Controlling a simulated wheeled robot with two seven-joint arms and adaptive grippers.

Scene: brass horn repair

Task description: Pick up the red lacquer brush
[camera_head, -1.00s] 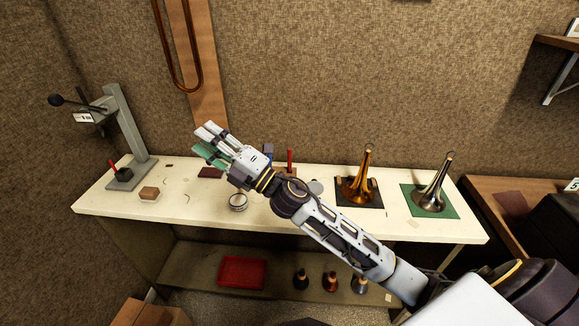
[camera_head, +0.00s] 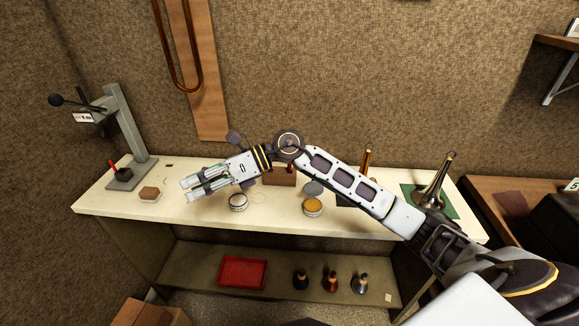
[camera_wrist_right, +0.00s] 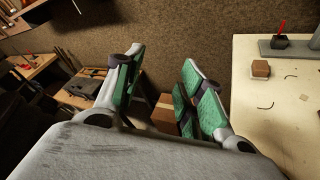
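Two thin red upright handles show in the head view; I cannot tell which one is the brush. One red handle (camera_head: 113,168) stands at the left in a black block on the grey press base; it also shows at the top right of the right wrist view (camera_wrist_right: 282,27). The other red handle (camera_head: 291,167) is mostly hidden behind my right arm, near a brown block (camera_head: 279,177). My right gripper (camera_head: 186,190) is open and empty above the left part of the bench, to the right of the left handle. Its green-padded fingers (camera_wrist_right: 163,85) stand apart. My left gripper is not in view.
A small brown block (camera_head: 149,194) lies near the left end of the bench. A silver tin (camera_head: 238,202) and an amber-topped tin (camera_head: 312,207) sit near the front edge. The grey press (camera_head: 128,130) stands at the left. A horn bell (camera_head: 433,195) stands at the right.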

